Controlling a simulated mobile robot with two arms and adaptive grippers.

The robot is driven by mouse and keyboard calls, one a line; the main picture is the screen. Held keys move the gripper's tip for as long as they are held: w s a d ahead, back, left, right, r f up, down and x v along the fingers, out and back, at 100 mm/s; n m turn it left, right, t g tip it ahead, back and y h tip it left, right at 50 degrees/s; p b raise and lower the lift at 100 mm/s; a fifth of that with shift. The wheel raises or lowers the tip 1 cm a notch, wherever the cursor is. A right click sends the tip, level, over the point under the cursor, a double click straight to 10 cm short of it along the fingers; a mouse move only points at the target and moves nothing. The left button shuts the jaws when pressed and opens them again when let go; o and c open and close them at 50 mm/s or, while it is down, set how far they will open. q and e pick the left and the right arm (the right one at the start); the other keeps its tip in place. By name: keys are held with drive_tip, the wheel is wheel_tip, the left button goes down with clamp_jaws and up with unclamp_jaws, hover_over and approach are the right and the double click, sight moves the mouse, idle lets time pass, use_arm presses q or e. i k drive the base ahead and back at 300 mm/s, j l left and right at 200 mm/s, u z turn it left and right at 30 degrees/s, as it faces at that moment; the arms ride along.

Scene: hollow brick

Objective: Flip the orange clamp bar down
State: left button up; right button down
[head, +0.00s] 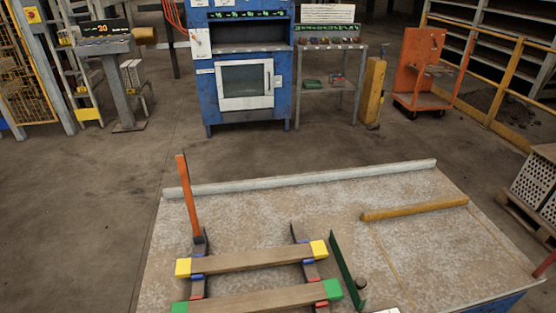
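The orange clamp bar (188,197) stands nearly upright at the left of the worktable, leaning slightly left at its top. Its dark lower end (199,238) meets a rail of a wooden frame. The frame has a crossbar with yellow ends (252,259) and a nearer crossbar with green ends (258,301). Blue and red pieces sit where the bars meet the rails. Neither of my grippers is in view.
The speckled worktable (400,245) has a pale raised strip (300,179) along its back edge. A yellow bar (414,209) lies at its right. A thin green plate (347,271) stands right of the frame, beside a dark round knob (361,284).

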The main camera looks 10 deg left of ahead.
sight(181, 160)
drive_tip(key=u, duration=2.35)
drive_tip(key=i+j+u, duration=0.3)
drive_tip(key=u, duration=0.15)
drive_tip(key=i+j+u, duration=0.2)
drive_tip(key=i+u, duration=0.15)
drive_tip(key=u, duration=0.15)
drive_tip(key=i+l+z, duration=0.25)
drive_tip(key=i+z, duration=0.65)
drive_tip(key=i+j+z, duration=0.1)
drive_tip(key=i+z, duration=0.3)
drive_tip(key=i, duration=0.25)
drive_tip(key=i+j+z, duration=0.25)
drive_tip(key=i+z, duration=0.2)
drive_tip(key=i+l+z, duration=0.2)
drive_tip(key=i+z, duration=0.15)
drive_tip(key=i, duration=0.55)
drive_tip(key=i+z, duration=0.35)
drive_tip(key=i, duration=0.55)
drive_tip(key=i+z, duration=0.15)
drive_tip(key=z, duration=0.25)
drive_tip(key=i+j+z, duration=0.1)
drive_tip(key=z, duration=0.3)
drive_tip(key=i+j+z, duration=0.15)
drive_tip(key=z, duration=0.2)
drive_tip(key=i+j+z, duration=0.1)
drive_tip(key=z, duration=2.45)
drive_tip(key=i+j+z, duration=0.15)
drive_tip(key=k, duration=0.05)
